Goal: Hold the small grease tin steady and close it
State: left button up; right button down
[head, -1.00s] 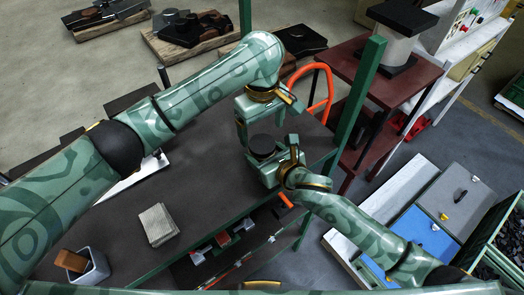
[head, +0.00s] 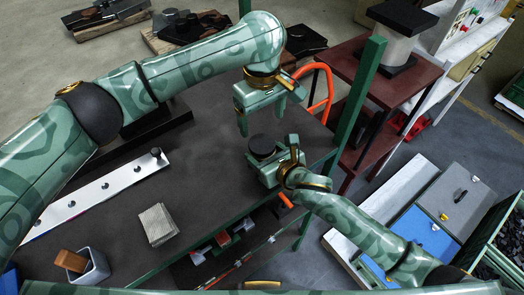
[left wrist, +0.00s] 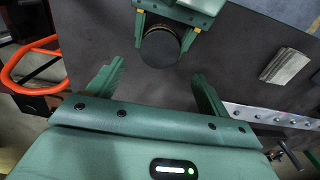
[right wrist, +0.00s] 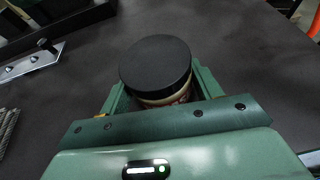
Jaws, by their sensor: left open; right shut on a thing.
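The small grease tin (head: 262,146) is near the right edge of the dark table, its round black lid on top. In the right wrist view the tin (right wrist: 157,66) shows the lid and a strip of pale body below it. My right gripper (head: 266,163) is shut on the tin's body and holds it upright. My left gripper (head: 262,119) is open and empty, just beyond the tin in the head view. In the left wrist view the tin (left wrist: 160,46) lies ahead of the open fingers, apart from them. Whether the lid is fully seated cannot be told.
A metal strip with holes and a dark knob (head: 98,192) lies at the table's left. A stack of grey plates (head: 158,224) and a grey box with a brown block (head: 88,268) stand at the front. A green post (head: 357,95) and an orange hoop (head: 322,90) rise at the right.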

aim_at(262, 143)
pick_arm(q)
notch_tip(262, 143, down, 8)
jog(key=shift+r, duration=0.1)
dwell(0.4)
jog(key=c, duration=1)
jog(key=o, duration=1.1)
jog(key=shift+r, duration=2.25)
